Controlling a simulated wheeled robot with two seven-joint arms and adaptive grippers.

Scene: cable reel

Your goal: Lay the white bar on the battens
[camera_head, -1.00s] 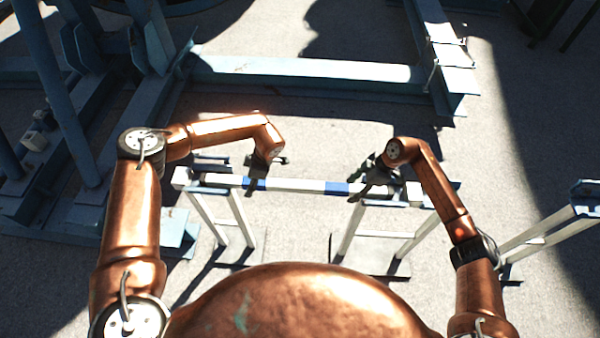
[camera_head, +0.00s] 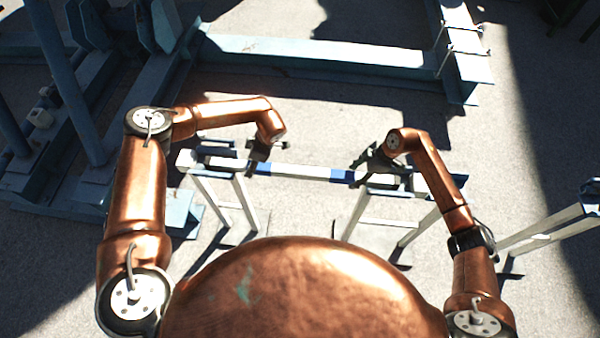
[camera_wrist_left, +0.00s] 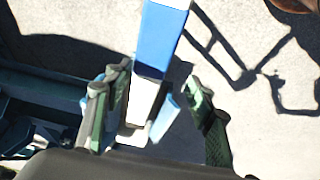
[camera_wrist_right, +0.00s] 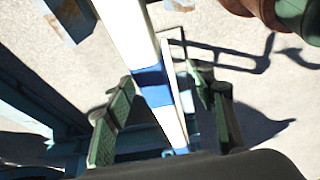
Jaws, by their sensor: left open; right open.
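The white bar (camera_head: 305,171) with blue bands lies across the tops of two light trestle-like stands (camera_head: 243,203) (camera_head: 356,214). I cannot tell which parts are the battens, or whether the bar touches them all along. My left gripper (camera_head: 257,158) is at the bar's left part. In the left wrist view the bar (camera_wrist_left: 160,40) runs between its open fingers (camera_wrist_left: 160,108). My right gripper (camera_head: 366,170) is at the bar's right part. In the right wrist view the bar (camera_wrist_right: 128,28) passes between its open fingers (camera_wrist_right: 165,115). The arms partly hide the bar's ends.
A long blue steel beam (camera_head: 320,56) lies behind the bar. Blue steelwork (camera_head: 60,150) stands at the left. Another pale stand (camera_head: 545,232) is at the right. Bare grey ground (camera_head: 400,100) lies between the bar and the beam.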

